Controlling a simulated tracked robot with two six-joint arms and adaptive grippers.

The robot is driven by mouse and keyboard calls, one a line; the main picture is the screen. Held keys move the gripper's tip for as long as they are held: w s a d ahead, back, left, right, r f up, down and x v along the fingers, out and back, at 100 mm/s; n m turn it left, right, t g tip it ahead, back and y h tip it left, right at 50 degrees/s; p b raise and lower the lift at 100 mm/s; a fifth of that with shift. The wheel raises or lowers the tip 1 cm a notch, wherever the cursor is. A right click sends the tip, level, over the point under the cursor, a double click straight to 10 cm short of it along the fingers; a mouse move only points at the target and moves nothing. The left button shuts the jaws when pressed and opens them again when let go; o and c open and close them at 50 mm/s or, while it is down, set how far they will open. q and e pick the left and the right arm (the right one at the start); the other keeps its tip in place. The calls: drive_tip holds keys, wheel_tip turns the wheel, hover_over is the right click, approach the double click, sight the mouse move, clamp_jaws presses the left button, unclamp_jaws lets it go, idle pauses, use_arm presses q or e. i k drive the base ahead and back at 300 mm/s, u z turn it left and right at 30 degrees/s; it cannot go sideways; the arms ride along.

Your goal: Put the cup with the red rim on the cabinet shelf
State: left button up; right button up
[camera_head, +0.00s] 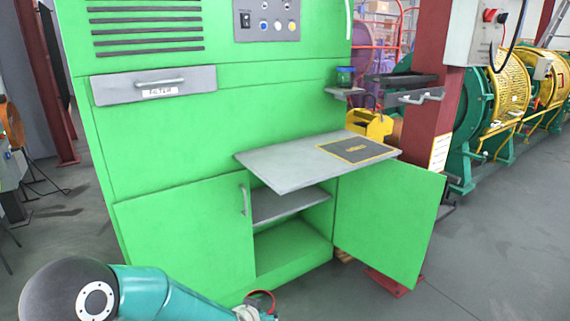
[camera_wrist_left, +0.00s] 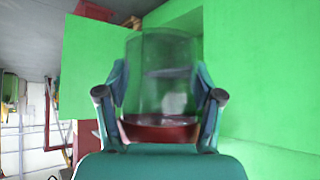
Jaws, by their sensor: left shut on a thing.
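The cup with the red rim shows at the bottom edge of the head view (camera_head: 262,296), in front of and below the cabinet opening. In the left wrist view it is a clear cup (camera_wrist_left: 160,85) with its red rim towards the palm. My left gripper (camera_wrist_left: 160,95) is shut on it, one finger on each side; in the head view the gripper is mostly cut off by the bottom edge. The cabinet shelf (camera_head: 285,204) is a grey board inside the green cabinet (camera_head: 180,235), under the worktop. My right gripper is not in view.
The right cabinet door (camera_head: 392,215) stands open and the left one is closed. A grey worktop (camera_head: 285,164) with a dark mat juts out above the opening. A yellow box (camera_head: 370,124) and a small jar (camera_head: 345,76) are behind it. The visible shelf surface looks clear.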

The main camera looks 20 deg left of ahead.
sight(290, 162)
drive_tip(key=u, duration=0.05)
drive_tip(key=i, duration=0.95)
drive_tip(key=z, duration=0.1)
